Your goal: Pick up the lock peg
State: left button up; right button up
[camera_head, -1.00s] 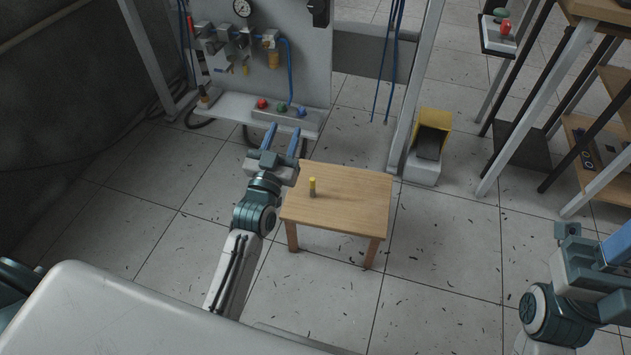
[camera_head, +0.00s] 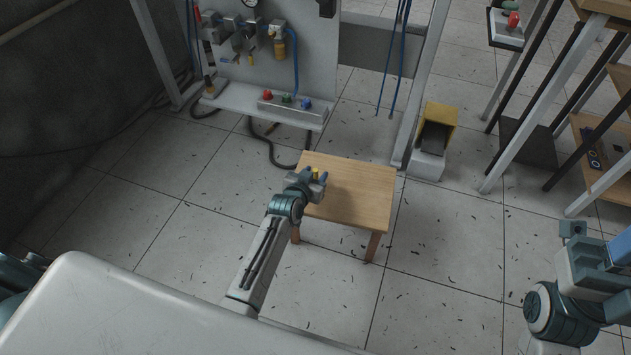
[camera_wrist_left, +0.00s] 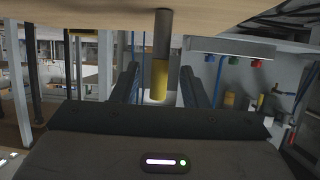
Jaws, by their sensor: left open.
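The lock peg, a grey cylinder with a yellow top (camera_head: 315,173), stands upright on the small wooden table (camera_head: 362,190). In the left wrist view, which shows the scene upside down, the peg (camera_wrist_left: 161,50) stands between the two fingers, with a visible gap on each side. My left gripper (camera_head: 316,176) is open around the peg, low over the table's left part. In the head view it hides the peg's lower part. My right gripper (camera_head: 620,248) is cut off by the right edge, away from the table; its jaw opening does not show.
A panel bench with red, green and blue buttons (camera_head: 287,101) stands behind the table. A yellow-and-grey pedal box (camera_head: 433,140) is on the floor behind it to the right. A shelf rack (camera_head: 592,140) stands at far right. The table's right part is clear.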

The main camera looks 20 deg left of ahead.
pick_arm(q)
jog(key=x, duration=0.2)
jog(key=shift+w+f+b, duration=0.2)
jog(key=shift+w+b, duration=0.1)
grip_shut()
jog(key=shift+r, duration=0.15)
